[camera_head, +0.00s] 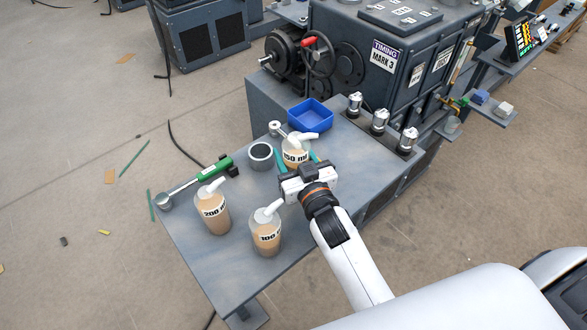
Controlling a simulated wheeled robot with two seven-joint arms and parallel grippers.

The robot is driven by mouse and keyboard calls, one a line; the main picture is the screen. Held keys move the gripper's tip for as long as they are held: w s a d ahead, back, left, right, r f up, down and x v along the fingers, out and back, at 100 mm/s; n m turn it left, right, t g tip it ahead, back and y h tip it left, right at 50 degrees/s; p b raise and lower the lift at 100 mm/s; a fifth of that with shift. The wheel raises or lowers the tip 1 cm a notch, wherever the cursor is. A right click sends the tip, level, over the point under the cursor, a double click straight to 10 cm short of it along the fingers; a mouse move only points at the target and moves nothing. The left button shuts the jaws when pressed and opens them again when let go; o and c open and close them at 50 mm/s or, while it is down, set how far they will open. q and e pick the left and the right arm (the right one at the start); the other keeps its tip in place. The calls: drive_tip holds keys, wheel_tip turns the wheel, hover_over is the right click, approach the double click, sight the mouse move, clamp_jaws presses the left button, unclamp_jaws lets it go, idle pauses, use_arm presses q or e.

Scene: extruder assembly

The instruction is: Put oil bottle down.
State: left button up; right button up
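An oil bottle marked 150 ml (294,153) is upright at the middle of the grey table (225,265), with its white spout to the upper right. My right gripper (297,158) reaches it from the front, with one teal finger close along each side, and looks shut on it. The gripper body hides the bottle's lower part, so I cannot tell whether its base touches the table. A 200 bottle (212,212) and a 100 bottle (266,235) stand upright nearer the table's front left. My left gripper is not in view.
A grey cup (260,156) and a blue tray (311,115) stand near the bottle. A green-handled tool (207,178) lies at the left edge. Metal cylinders (379,122) line the back right, before the large machine (386,60). The table's front right is bare.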

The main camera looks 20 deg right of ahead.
sight(294, 168)
drive_tip(key=shift+f+b, duration=0.35)
drive_tip(key=shift+f, duration=1.85)
drive_tip(key=shift+f, duration=0.15)
drive_tip(key=o, duration=1.1)
